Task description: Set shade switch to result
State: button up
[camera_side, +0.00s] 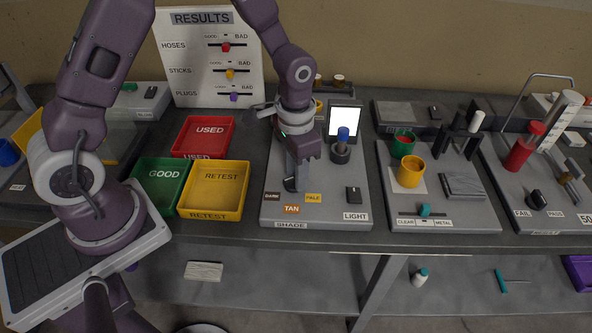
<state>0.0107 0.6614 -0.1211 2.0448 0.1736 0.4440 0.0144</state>
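The shade station is a grey board (325,216) marked SHADE at its front edge. Its labels read dark (273,196), TAN (291,209) and PALE (313,198). My gripper (293,182) points down just behind these labels, where the shade switch would sit. The switch is hidden or merges with the dark fingertips, so I cannot tell its setting or whether the fingers hold it. A blue-topped sample (343,135) stands in a dark holder (340,153) before a lit white panel (349,116).
A black LIGHT switch (353,194) is on the board's right. Red USED (204,136), green GOOD (160,183) and yellow RETEST (214,190) trays lie left. The CLEAR/METAL station (470,212) stands right. A RESULTS board (208,60) is behind.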

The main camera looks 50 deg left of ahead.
notch_tip(320, 180, up, 7)
jog(key=shift+r, duration=0.1)
dwell(0.3)
jog(key=s+a+r+n+t, duration=0.1)
jog(key=s+r+t, duration=0.1)
jog(key=s+r, duration=0.35)
jog(key=s+a+r+n+t, duration=0.1)
jog(key=s+a+r, duration=0.15)
jog(key=r, duration=0.55)
jog(key=s+r+n+t, duration=0.1)
jog(key=s+r+t, duration=0.1)
jog(key=s, duration=0.9)
jog(key=shift+s+r+t, duration=0.25)
jog(key=shift+r+t, duration=0.05)
jog(key=shift+r, duration=0.05)
